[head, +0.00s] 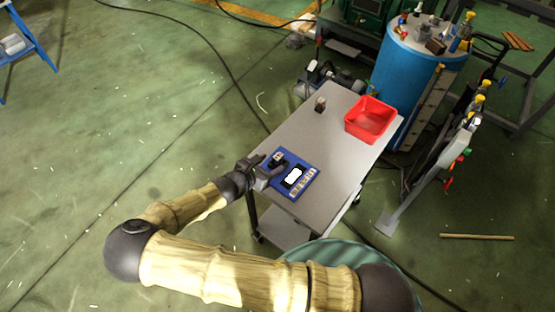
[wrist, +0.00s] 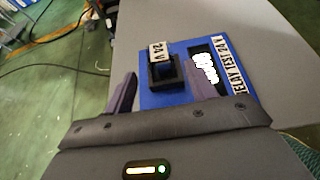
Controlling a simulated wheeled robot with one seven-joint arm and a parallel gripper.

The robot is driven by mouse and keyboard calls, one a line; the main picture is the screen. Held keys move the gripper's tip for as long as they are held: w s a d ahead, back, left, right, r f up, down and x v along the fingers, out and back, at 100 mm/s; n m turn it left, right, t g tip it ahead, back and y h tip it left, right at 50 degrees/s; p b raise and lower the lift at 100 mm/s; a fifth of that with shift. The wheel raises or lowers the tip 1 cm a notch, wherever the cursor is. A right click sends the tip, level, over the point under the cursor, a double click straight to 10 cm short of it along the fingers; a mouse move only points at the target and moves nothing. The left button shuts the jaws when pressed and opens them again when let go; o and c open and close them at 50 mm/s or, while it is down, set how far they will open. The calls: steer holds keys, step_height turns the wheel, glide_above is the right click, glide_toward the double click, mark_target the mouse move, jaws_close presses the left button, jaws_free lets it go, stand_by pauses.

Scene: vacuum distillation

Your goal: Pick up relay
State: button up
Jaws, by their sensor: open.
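The blue relay test board (head: 303,170) lies on the near part of the grey table; it also shows in the wrist view (wrist: 150,99). A dark block with a white "24 V" label, apparently the relay (wrist: 158,53), is at the board's black square holder; it also shows in the head view (head: 278,157). I cannot tell how deep it sits. My gripper (head: 266,171) is at the board's left edge, open and empty. In the wrist view, its two purple-grey fingers (wrist: 161,84) are apart, with the block ahead between them.
The board has a lit white display (wrist: 206,68) beside the holder. A small dark brown block (head: 320,104) stands farther back on the table (head: 322,136). A red bin (head: 370,119) sits at the back right. A blue drum (head: 413,70) stands beyond the table. The table's middle is clear.

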mark_target(275, 160)
steer(key=shift+s+d, duration=0.1)
steer(key=shift+d, duration=0.1)
steer(key=p+x, duration=0.1)
steer(key=x, duration=0.3)
steer(key=shift+w+d+r+p, duration=0.2)
steer(key=shift+w+r+p, duration=0.1)
steer(key=shift+p, duration=0.05)
steer(key=shift+w+d+f, duration=0.1)
steer(key=shift+w+f, duration=0.1)
steer(key=shift+f, duration=0.05)
steer(key=c, duration=1.2)
steer(key=shift+o, duration=0.2)
steer(key=shift+r, duration=0.1)
